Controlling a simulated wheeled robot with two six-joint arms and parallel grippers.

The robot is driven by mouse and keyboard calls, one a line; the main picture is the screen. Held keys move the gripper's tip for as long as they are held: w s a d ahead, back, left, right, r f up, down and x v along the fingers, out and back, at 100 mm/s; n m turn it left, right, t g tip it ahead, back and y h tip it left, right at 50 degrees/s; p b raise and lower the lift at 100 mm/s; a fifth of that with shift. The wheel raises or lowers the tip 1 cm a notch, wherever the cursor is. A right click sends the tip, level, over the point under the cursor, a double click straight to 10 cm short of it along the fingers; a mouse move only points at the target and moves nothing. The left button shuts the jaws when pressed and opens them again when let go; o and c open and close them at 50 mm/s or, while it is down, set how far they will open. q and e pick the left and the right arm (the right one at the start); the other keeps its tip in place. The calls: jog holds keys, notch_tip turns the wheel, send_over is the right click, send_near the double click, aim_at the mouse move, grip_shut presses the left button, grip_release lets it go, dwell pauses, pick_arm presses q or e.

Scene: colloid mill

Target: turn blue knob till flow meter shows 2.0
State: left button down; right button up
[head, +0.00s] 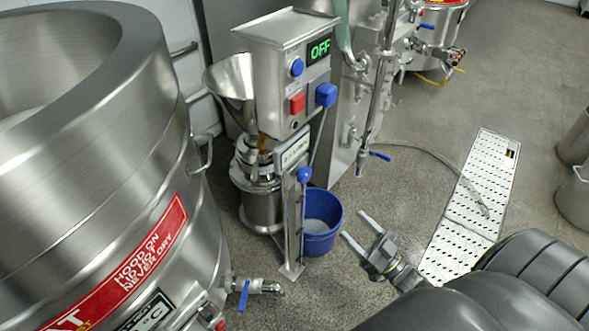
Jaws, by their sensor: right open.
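A colloid mill (262,190) with a steel funnel stands at the centre. A small flow meter display (294,152) sits on a thin steel post in front of it; its digits are too small to read. A blue knob (304,175) is on the post just below the display. My right gripper (356,227) is open and empty, to the right of and lower in the picture than the knob, apart from it. Its fingers point up and left. My left gripper is not in view.
The control box (280,50) shows a green OFF and carries a blue button (297,67), a red button (297,103) and a blue side knob (326,95). A blue bucket (332,215) stands behind the post. A large steel vat (110,150) fills the left. Floor beside a drain grate (470,210) is clear.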

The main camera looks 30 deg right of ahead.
jog(key=p, duration=0.1)
send_near(307, 178)
jog(key=x, duration=0.8)
jog(key=shift+w+a+r, duration=0.1)
jog(key=shift+w+r, duration=0.05)
jog(key=shift+w, duration=0.25)
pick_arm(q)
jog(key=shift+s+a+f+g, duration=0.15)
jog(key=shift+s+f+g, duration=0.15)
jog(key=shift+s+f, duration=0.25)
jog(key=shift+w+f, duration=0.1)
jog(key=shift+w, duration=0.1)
pick_arm(e)
jog(key=shift+c, duration=0.4)
jog(key=c, duration=0.9)
jog(key=shift+n, duration=0.3)
